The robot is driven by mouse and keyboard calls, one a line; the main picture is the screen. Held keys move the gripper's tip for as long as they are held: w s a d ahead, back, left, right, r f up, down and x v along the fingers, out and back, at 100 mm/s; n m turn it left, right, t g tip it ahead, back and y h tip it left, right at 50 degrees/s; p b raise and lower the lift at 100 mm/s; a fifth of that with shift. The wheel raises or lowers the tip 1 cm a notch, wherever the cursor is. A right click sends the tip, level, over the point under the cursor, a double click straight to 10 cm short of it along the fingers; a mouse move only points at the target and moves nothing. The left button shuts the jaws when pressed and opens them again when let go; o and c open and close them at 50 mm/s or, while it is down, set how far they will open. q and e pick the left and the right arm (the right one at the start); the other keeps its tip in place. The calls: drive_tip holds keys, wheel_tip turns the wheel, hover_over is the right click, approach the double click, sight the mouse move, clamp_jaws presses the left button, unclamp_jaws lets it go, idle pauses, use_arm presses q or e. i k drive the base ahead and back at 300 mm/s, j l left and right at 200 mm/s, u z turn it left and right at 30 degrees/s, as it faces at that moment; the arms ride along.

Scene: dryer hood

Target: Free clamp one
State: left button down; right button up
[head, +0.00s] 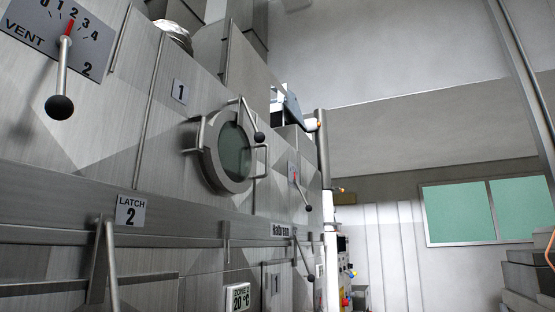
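A round glazed port (234,152) with a thick metal rim sits in the metal hood front, seen at a slant. A plate marked 1 (180,92) is at its upper left. A bracket-like metal clamp (198,134) sits at the rim's left side, and another (260,161) at its right. A lever with a black ball knob (259,137) crosses the rim's upper right. I cannot tell which of these is clamp one, or whether each is fastened. Neither of my grippers is in view.
A vent lever (60,106) with a black knob hangs at upper left below its dial. A latch bar (99,262) stands by the plate LATCH 2 (130,211). More knobbed levers (308,208) line the front farther right. A window (488,212) and open room lie right.

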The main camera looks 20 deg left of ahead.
sight(259, 138)
drive_tip(key=i+u, duration=0.2)
drive_tip(key=i, duration=0.25)
drive_tip(key=i+l+u, duration=0.15)
drive_tip(key=i, duration=0.25)
drive_tip(key=i+l+u, duration=0.2)
drive_tip(key=i, duration=0.2)
